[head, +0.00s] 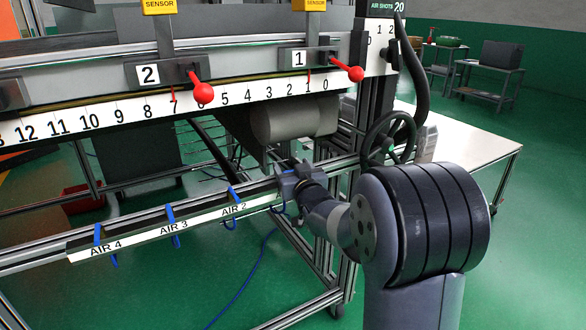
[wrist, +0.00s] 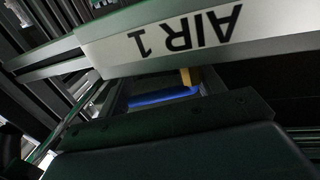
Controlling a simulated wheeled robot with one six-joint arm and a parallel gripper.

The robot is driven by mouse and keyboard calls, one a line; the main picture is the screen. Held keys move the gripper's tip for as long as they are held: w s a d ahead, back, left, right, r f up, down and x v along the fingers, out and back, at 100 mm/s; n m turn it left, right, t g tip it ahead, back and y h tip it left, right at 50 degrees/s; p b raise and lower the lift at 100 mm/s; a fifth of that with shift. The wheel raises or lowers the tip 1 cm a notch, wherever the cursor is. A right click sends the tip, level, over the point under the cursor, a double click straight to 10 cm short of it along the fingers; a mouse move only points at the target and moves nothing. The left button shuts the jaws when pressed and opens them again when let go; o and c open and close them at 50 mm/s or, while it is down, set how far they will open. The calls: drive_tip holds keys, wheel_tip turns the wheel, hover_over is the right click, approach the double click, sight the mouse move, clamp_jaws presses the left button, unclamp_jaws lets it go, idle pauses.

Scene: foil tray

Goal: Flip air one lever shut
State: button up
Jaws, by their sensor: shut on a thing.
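My gripper (head: 290,176) is at the right end of the white-labelled rail in the head view, at the place of the air one valve. It hides most of that valve and its label there. In the wrist view the AIR 1 label (wrist: 186,37) shows upside down. The blue air one lever (wrist: 163,97) lies across the picture just below the label, beside a brass fitting (wrist: 190,77). My gripper is shut on this lever, close under the rail. Its fingertips are mostly hidden.
To the left along the rail are the blue levers of AIR 2 (head: 233,194), AIR 3 (head: 171,215) and AIR 4 (head: 98,235). Above hang red-knobbed handles (head: 203,93) and a grey cylinder (head: 290,118). A dark handwheel (head: 390,138) stands to the right of my gripper.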

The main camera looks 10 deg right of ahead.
drive_tip(key=shift+r, duration=0.1)
drive_tip(key=shift+c, duration=0.3)
drive_tip(key=shift+w+n+y+p, duration=0.1)
drive_tip(key=shift+n+y+p, duration=0.2)
drive_tip(key=shift+y+p, duration=0.15)
drive_tip(key=shift+w+r+n+g+y+p, duration=0.15)
drive_tip(key=shift+n+g+y+p, duration=0.15)
drive_tip(key=shift+n+y+p, duration=0.5)
drive_tip(key=shift+a+f+y+p, duration=0.2)
drive_tip(key=shift+y+p, duration=0.5)
drive_tip(key=shift+y, duration=0.05)
drive_tip(key=o, duration=0.9)
drive_tip(key=shift+o, duration=0.2)
drive_tip(key=v, duration=1)
drive_tip(key=shift+s+d+p, duration=0.15)
drive_tip(key=shift+s+p, duration=0.15)
drive_tip(key=shift+s, duration=0.05)
